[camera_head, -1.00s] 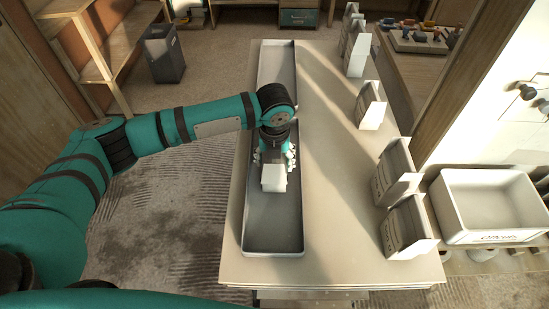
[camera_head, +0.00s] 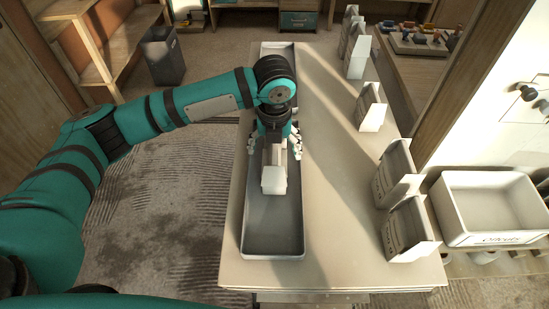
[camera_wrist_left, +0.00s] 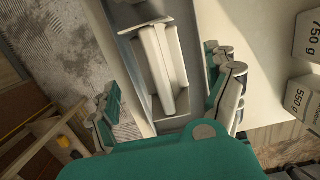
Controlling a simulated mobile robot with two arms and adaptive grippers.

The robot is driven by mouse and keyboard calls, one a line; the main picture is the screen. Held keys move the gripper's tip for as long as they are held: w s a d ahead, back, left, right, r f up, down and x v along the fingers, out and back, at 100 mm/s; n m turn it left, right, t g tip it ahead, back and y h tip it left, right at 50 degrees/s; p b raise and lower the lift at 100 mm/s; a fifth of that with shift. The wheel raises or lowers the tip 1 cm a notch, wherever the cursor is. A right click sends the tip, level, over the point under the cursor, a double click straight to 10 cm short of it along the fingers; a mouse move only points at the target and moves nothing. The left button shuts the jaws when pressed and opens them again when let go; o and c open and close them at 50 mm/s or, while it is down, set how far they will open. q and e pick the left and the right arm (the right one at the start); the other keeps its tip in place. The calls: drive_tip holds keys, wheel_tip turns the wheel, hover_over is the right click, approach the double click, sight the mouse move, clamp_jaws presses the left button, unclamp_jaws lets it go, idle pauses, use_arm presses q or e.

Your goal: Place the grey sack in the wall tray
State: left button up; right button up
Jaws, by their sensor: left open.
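A grey sack (camera_head: 273,182) with a pale end stands in a long, shallow grey tray (camera_head: 300,235) on the table. I take this as the wall tray, though no label on it shows. In the wrist view the sack (camera_wrist_left: 165,65) looks pale with a raised ridge, inside the tray walls. My left gripper (camera_head: 274,148) is over the tray at the sack's far end. Its fingers are spread wide, one on each side of the sack, with gaps showing in the wrist view (camera_wrist_left: 167,88). My right gripper is not in view.
Several grey-and-white sacks (camera_head: 408,228) stand along the table's right edge; weight labels show on two in the wrist view (camera_wrist_left: 300,97). A white bin (camera_head: 490,205) stands right of the table. The table's middle (camera_head: 335,180) is clear. A dark bin (camera_head: 162,55) stands on the floor.

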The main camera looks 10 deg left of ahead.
use_arm(q)
drive_tip(key=shift+s+d+r, duration=0.1)
drive_tip(key=shift+s+r, duration=0.1)
drive_tip(key=shift+r, duration=1.15)
drive_tip(key=shift+s+r, duration=0.15)
drive_tip(key=shift+r, duration=1.15)
